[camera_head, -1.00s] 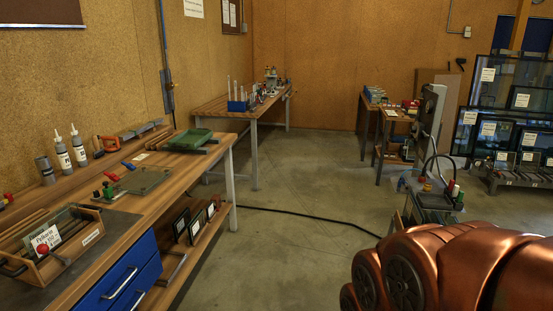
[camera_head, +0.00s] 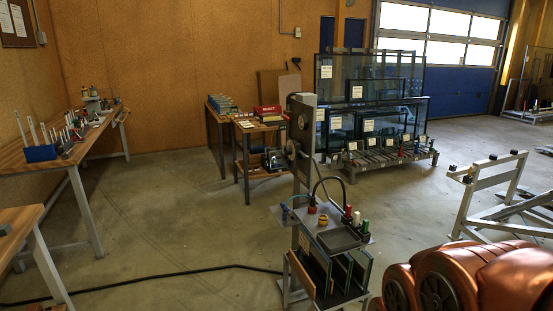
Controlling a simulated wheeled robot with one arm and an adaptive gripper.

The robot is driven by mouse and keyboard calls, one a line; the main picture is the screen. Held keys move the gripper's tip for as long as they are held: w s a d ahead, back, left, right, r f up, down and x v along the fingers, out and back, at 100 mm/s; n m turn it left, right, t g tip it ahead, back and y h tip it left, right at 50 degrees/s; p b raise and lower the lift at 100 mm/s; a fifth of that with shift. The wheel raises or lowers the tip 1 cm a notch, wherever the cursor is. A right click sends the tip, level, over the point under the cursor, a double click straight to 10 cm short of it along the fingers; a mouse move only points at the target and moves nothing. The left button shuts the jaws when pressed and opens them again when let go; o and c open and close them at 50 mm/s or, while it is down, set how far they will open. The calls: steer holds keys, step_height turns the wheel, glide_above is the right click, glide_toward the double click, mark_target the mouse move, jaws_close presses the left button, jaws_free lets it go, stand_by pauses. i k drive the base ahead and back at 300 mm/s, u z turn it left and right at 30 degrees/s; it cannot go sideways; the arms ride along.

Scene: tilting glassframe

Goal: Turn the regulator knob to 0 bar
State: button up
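I cannot make out a regulator knob for certain in the head view. A grey upright machine post (camera_head: 304,140) with round parts stands right of the middle. A small cart (camera_head: 330,235) with a black hose, a yellow-orange fitting (camera_head: 322,220) and several coloured caps or bottles stands at its foot. Which of these, if any, is the regulator is too small to tell. My copper-coloured arm fills the lower right corner; my gripper is not in view.
A workbench (camera_head: 66,160) with a blue box stands at the left, and a small table (camera_head: 240,125) behind the post. Glass racks (camera_head: 375,155) stand at the back, a grey frame (camera_head: 490,190) at the right. A black cable (camera_head: 170,282) crosses the floor. Open floor lies left of the cart.

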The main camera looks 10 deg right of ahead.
mark_target(288, 150)
steer(key=u, duration=0.6)
steer(key=i, duration=1.55)
steer(key=u, duration=0.55)
steer(key=i, duration=0.7)
steer(key=z, duration=0.1)
